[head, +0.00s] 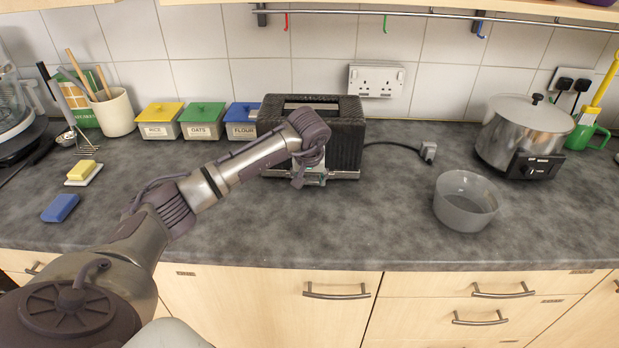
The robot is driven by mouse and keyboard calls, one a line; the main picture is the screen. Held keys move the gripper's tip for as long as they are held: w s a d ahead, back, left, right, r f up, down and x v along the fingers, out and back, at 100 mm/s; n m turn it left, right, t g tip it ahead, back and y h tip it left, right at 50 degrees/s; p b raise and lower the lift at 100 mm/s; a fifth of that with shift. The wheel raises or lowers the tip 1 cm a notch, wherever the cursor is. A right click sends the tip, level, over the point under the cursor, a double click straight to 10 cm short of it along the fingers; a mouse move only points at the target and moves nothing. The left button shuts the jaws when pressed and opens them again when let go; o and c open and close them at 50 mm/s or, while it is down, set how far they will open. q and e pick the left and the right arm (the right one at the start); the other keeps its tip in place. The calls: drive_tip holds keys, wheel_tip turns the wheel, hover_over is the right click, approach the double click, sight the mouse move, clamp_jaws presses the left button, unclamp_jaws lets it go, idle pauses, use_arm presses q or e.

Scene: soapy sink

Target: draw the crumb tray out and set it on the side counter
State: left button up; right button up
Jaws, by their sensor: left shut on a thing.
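The black toaster (345,128) stands on the grey counter against the tiled wall, with its plug pulled out on a cable to its right. The crumb tray (346,175) shows as a thin pale strip along the toaster's front bottom edge; the rest of it is hidden. My left gripper (309,182) reaches in from the left and is shut on the crumb tray at the toaster's front. My own wrist hides part of the toaster's front and the grip itself. My right gripper is out of view.
A translucent bowl (466,207) and a steel pot (523,130) stand to the right. Labelled canisters (202,122), a yellow block on a dish (83,172) and a blue sponge (60,207) are to the left. The counter (370,225) before the toaster is clear.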

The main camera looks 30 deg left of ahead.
use_arm(q)
drive_tip(key=shift+s, duration=0.1)
drive_tip(key=shift+c, duration=0.5)
drive_tip(key=shift+s+d, duration=0.1)
drive_tip(key=shift+s+d+p, duration=0.25)
drive_tip(key=shift+s+d, duration=0.2)
drive_tip(key=shift+s, duration=0.3)
drive_tip(key=shift+s+d+p, duration=0.3)
drive_tip(key=shift+s+d, duration=0.15)
drive_tip(key=shift+s, duration=0.25)
drive_tip(key=shift+s+d+p, duration=0.25)
drive_tip(key=shift+s+d, duration=0.2)
drive_tip(key=shift+s, duration=0.3)
drive_tip(key=shift+s+d+p, duration=0.15)
drive_tip(key=shift+s+d, duration=0.35)
drive_tip(key=shift+s, duration=0.3)
drive_tip(key=shift+s+d+p, duration=0.1)
drive_tip(key=shift+s+d, duration=0.4)
drive_tip(key=shift+s, duration=0.35)
drive_tip(key=shift+s+d+p, duration=0.15)
drive_tip(key=shift+s+d, duration=0.35)
drive_tip(key=shift+s, duration=0.3)
drive_tip(key=shift+s+d, duration=0.4)
drive_tip(key=shift+s, duration=0.2)
drive_tip(key=shift+s+d, duration=0.35)
drive_tip(key=shift+s, duration=0.25)
drive_tip(key=shift+s+d+r, duration=0.1)
